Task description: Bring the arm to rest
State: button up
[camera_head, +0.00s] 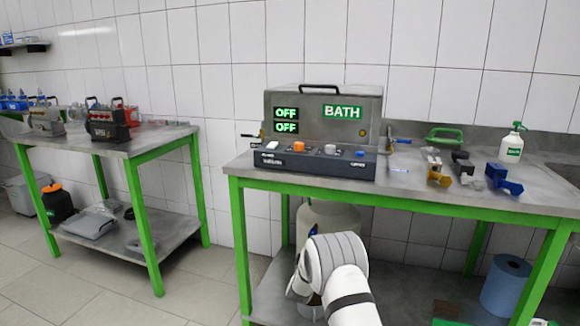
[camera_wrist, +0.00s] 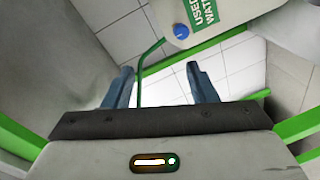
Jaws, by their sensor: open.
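My arm (camera_head: 335,278) shows in the head view in front of the right bench, below the level of its top, bent toward the lower shelf space. My gripper is hidden behind the arm in that view. In the wrist view my gripper (camera_wrist: 160,68) is open, its two blue-grey fingers wide apart with nothing between them. A pale tank with a green "USED WATER" label (camera_wrist: 203,10) and a blue cap lies beyond the fingers at the upper right. In the head view a pale tank (camera_head: 335,220) stands under the bench, partly behind my arm.
The right bench (camera_head: 400,189) has green legs and carries the "BATH" unit (camera_head: 325,118), several small fixtures and a spray bottle (camera_head: 512,143). A blue roll (camera_head: 505,285) is on its lower shelf. A second bench (camera_head: 160,140) stands left, with open floor (camera_head: 195,285) between.

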jog(key=s+r+m+g+y+p, duration=0.1)
jog(key=s+r+y+p, duration=0.15)
jog(key=r, duration=0.55)
jog(key=s+r+m+g+y+p, duration=0.15)
jog(key=r+p, duration=0.25)
jog(key=r, duration=0.5)
jog(key=s+d+r+m+g+p, duration=0.15)
jog(key=s+r+g+p, duration=0.4)
jog(key=s+r, duration=0.8)
jog(key=s+d+r+m+g+p, duration=0.2)
jog(key=s+r+p, duration=0.2)
jog(key=s, duration=0.8)
jog(key=s+d+r+m+g+p, duration=0.2)
jog(key=s+r+p, duration=0.2)
jog(key=s, duration=0.8)
jog(key=s+d+r+m+g+p, duration=0.1)
jog(key=s+r+m+p, duration=0.2)
jog(key=s, duration=0.9)
notch_tip(320, 180, up, 2)
jog(key=shift+s+d+g+p, duration=0.2)
jog(key=shift+d+g+p, duration=0.2)
jog(key=shift+p, duration=0.5)
